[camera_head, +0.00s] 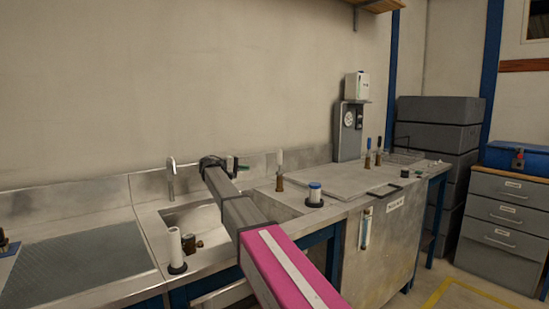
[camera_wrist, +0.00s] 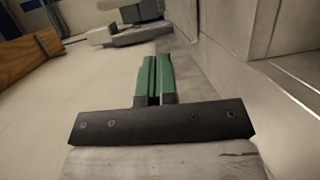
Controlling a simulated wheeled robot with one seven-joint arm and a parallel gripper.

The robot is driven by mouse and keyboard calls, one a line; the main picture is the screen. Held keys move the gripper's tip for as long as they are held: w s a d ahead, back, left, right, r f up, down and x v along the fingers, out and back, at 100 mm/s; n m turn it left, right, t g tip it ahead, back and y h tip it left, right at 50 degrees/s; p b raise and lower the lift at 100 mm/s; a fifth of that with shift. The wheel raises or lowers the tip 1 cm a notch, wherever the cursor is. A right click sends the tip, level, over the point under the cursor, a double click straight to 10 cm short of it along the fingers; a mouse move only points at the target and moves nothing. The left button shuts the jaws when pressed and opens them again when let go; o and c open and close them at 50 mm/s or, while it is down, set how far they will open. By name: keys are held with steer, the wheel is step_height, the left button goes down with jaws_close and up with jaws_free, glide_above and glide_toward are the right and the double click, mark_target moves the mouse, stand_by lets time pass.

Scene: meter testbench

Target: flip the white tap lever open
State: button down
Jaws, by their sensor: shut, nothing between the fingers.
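The white tap lever (camera_head: 279,158) stands upright on a brass tap body (camera_head: 279,184) at the back of the steel bench, right of the sink. My gripper (camera_head: 243,167) is left of the lever, with a visible gap between them in the head view. Its green fingers point right, toward the lever's side. In the wrist view, my gripper (camera_wrist: 154,62) has its two green fingers pressed together with nothing between them. I cannot make out the white lever in the wrist view; the fingers may hide it.
A curved faucet (camera_head: 171,178) stands behind the sink, left of my gripper. A white cylinder with a blue top (camera_head: 314,194) stands on the bench front. The wall runs close behind.

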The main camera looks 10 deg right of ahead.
mark_target(280, 162)
steer(key=shift+m+h, duration=0.3)
steer(key=shift+h, duration=0.4)
steer(key=r, duration=0.1)
steer(key=w+r, duration=0.1)
steer(key=r, duration=0.1)
steer(key=w+r, duration=0.1)
steer(key=r, duration=0.1)
steer(key=shift+a, duration=0.2)
steer(key=s+d, duration=0.1)
steer(key=d, duration=1.2)
steer(key=shift+s, duration=0.15)
steer(key=shift+d, duration=0.1)
steer(key=shift+s+m, duration=0.25)
steer(key=shift+m, duration=0.05)
